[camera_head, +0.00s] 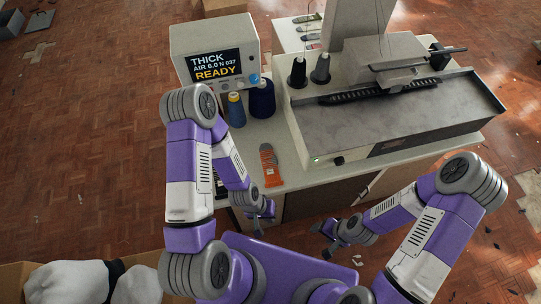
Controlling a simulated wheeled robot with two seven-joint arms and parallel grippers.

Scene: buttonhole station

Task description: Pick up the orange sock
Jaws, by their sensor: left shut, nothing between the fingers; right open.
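The orange sock (271,168) lies flat on the counter's near left part, with a grey patch at its far end. My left gripper (263,219) is in front of the counter edge, nearer to me than the sock and apart from it. It is shut and empty. My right gripper (323,237) is in front of the counter, to the right of the left one. It is open and empty, well away from the sock.
A display box (215,50) reading READY stands behind the sock, with thread cones (262,98) beside it. A large machine (400,110) fills the counter's right. More flat items (308,18) lie on a white surface behind. A box with white cloth (70,282) is at lower left.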

